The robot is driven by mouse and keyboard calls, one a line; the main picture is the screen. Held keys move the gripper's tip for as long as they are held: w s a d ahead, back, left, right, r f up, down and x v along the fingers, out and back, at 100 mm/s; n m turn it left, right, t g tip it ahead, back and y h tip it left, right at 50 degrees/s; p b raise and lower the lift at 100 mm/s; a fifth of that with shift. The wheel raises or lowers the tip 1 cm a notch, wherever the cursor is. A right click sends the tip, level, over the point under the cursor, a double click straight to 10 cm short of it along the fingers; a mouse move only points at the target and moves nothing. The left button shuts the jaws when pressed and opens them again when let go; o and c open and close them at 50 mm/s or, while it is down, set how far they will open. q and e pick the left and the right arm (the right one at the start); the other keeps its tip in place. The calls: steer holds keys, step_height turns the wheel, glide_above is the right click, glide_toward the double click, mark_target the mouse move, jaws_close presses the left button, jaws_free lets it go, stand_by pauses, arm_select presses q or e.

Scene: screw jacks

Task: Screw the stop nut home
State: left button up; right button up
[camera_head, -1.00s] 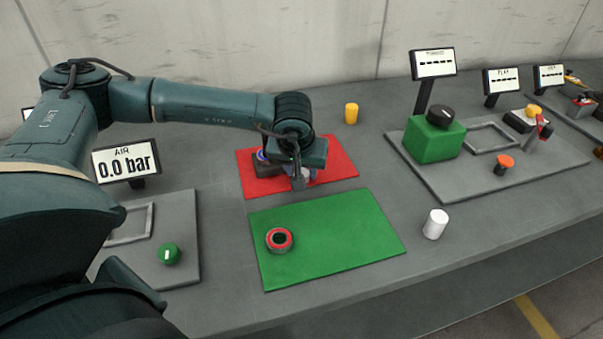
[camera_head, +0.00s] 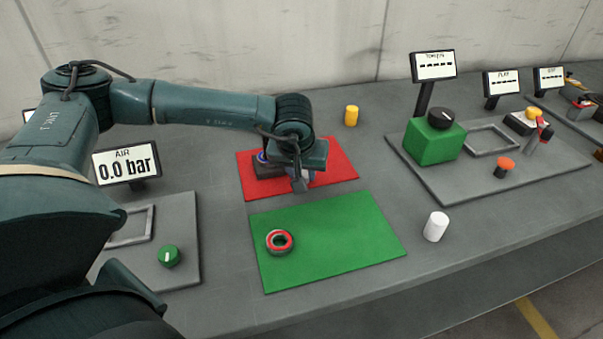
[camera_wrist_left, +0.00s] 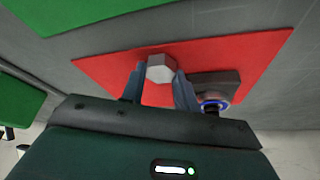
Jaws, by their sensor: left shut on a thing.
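My left gripper (camera_head: 301,182) is over the red mat (camera_head: 341,171), pointing down. In the left wrist view its two fingers (camera_wrist_left: 160,85) are shut on a pale grey hexagonal piece (camera_wrist_left: 160,67), which looks like the stop nut. A dark block (camera_wrist_left: 222,84) with a blue-rimmed round part (camera_wrist_left: 213,100) is right beside the fingers on the red mat. Whether the nut sits on a thread is hidden. A red and black ring (camera_head: 279,241) lies on the green mat (camera_head: 340,238). My right gripper is not in view.
An air display (camera_head: 126,162) reading 0.0 bar and a green knob (camera_head: 169,256) are at the left. A white cylinder (camera_head: 435,226) and a yellow cylinder (camera_head: 351,116) stand on the bench. A panel with a green box (camera_head: 434,142) is at the right. Most of the green mat is clear.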

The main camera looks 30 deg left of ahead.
arm_select(q)
step_height(320, 180, up, 10)
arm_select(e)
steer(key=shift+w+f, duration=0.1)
arm_select(q)
steer(key=shift+f, duration=0.1)
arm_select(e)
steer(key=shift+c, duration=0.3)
arm_select(q)
steer(key=s+d+f, duration=0.1)
steer(key=s+d+f+m, duration=0.1)
steer(key=d, duration=0.1)
steer(key=s+d+f+m, duration=0.1)
steer(key=shift+s+d+f+h, duration=0.15)
steer(key=shift+d+f+h, duration=0.15)
steer(key=shift+f, duration=0.1)
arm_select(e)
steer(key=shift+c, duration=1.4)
arm_select(q)
steer(key=s+d+f+m, duration=0.1)
steer(key=s+d, duration=0.1)
steer(key=s+d+f, duration=0.1)
steer(key=s+d, duration=0.1)
steer(key=s+d+f+m+h, duration=0.1)
steer(key=s+d, duration=0.1)
steer(key=shift+s+d+f+m, duration=0.15)
steer(key=shift+f+m, duration=0.15)
steer(key=shift+s+d+t, duration=0.1)
steer(key=shift+t, duration=0.2)
